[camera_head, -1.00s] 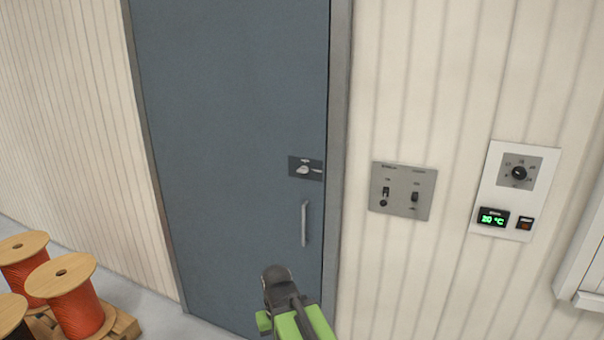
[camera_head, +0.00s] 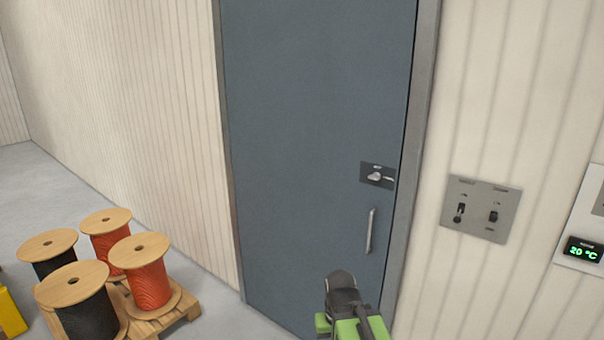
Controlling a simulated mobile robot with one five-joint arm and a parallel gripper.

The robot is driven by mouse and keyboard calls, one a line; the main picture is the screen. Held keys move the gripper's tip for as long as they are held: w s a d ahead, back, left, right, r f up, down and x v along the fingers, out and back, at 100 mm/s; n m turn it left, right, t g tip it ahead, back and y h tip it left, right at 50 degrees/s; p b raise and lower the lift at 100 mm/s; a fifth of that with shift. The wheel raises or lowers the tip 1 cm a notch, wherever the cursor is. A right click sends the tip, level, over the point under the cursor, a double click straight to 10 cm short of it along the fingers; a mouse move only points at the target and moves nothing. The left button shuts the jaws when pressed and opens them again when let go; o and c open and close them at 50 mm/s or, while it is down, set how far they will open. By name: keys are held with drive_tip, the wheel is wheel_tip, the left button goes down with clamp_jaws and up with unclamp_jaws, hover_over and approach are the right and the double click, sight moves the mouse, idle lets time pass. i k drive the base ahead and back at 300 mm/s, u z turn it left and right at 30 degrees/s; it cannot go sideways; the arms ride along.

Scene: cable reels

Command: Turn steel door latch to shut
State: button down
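The steel door latch (camera_head: 377,177) is a small silver turn knob on a dark plate, near the right edge of the blue-grey door (camera_head: 310,150). Its lever lies roughly level. The door sits in its grey frame and looks closed. A vertical silver pull handle (camera_head: 370,231) is below the latch. My gripper (camera_head: 341,284), dark with green parts behind it, is at the bottom of the view, below the latch and apart from it. Its fingers cannot be made out clearly.
A grey switch panel (camera_head: 481,209) is on the wall right of the door, with a white thermostat panel (camera_head: 581,232) at the right edge. Several cable reels (camera_head: 141,270) stand on a wooden pallet (camera_head: 178,312) at the lower left. Grey floor (camera_head: 60,185) is clear behind them.

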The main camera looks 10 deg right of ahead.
sight(376, 176)
drive_tip(key=z, duration=0.65)
drive_tip(key=k, duration=0.1)
drive_tip(key=u, duration=3.4)
drive_tip(key=k, duration=1.25)
drive_tip(key=z, duration=0.8)
drive_tip(key=i, duration=1)
drive_tip(key=u, duration=0.1)
